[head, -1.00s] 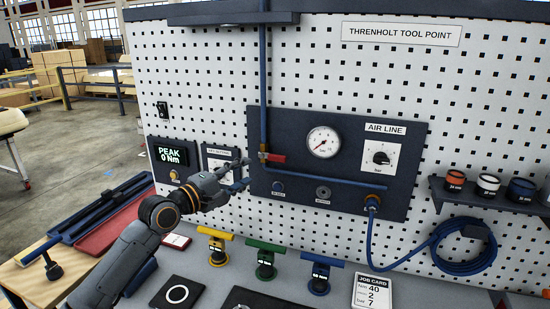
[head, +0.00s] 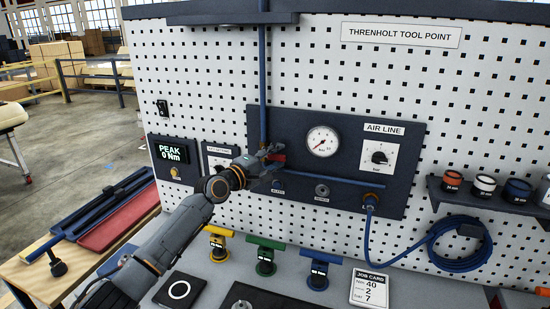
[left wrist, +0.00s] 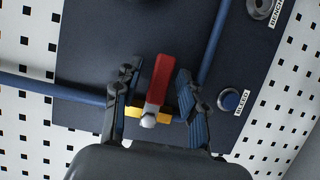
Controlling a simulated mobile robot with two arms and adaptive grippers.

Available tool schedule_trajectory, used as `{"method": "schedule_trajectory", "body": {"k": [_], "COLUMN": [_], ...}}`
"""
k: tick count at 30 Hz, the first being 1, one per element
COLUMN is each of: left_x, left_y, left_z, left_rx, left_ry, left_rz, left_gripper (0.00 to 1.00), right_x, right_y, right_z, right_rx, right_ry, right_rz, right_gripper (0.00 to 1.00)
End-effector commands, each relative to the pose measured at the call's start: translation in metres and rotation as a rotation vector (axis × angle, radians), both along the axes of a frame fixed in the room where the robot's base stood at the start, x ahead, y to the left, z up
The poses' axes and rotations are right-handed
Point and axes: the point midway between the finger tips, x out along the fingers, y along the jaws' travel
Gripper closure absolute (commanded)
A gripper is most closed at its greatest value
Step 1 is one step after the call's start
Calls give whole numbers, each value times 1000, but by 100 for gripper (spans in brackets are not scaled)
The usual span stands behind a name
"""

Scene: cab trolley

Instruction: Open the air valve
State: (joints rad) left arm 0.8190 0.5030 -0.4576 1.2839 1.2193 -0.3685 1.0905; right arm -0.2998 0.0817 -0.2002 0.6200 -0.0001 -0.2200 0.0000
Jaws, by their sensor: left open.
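The air valve has a red lever (head: 277,157) on a brass body at the foot of the vertical blue pipe (head: 263,75). The lever points right, across that pipe. My left gripper (head: 270,155) is at the valve and hides part of it in the head view. In the left wrist view the gripper (left wrist: 157,85) is open, with one finger on each side of the red lever (left wrist: 159,78). A gap shows between the lever and each finger. The brass valve body (left wrist: 163,112) lies between the fingers too. My right gripper is not in view.
The dark panel (head: 300,125) also carries a pressure gauge (head: 323,141), an air line knob (head: 379,157) and a blue bleed button (left wrist: 229,101) near the right finger. T-handled tools (head: 265,250) stand on the bench below. A coiled blue hose (head: 460,243) hangs at right.

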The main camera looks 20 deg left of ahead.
Motion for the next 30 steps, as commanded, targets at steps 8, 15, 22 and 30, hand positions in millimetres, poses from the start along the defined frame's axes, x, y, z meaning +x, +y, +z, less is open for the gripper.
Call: {"method": "schedule_trajectory", "body": {"k": [8, 15, 22, 30], "left_x": [0, 0, 0, 0], "left_y": [0, 0, 0, 0], "left_z": [0, -1, 0, 5], "left_rx": [0, 0, -31, -181], "left_ry": [1, 1, 3, 9], "left_rz": [0, 0, 0, -1], "left_gripper": [99, 100, 100, 100], "right_x": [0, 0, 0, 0], "right_y": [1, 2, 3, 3], "right_z": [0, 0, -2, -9], "right_rx": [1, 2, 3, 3], "right_ry": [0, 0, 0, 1], "right_rz": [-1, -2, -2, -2], "right_gripper": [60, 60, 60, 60]}}
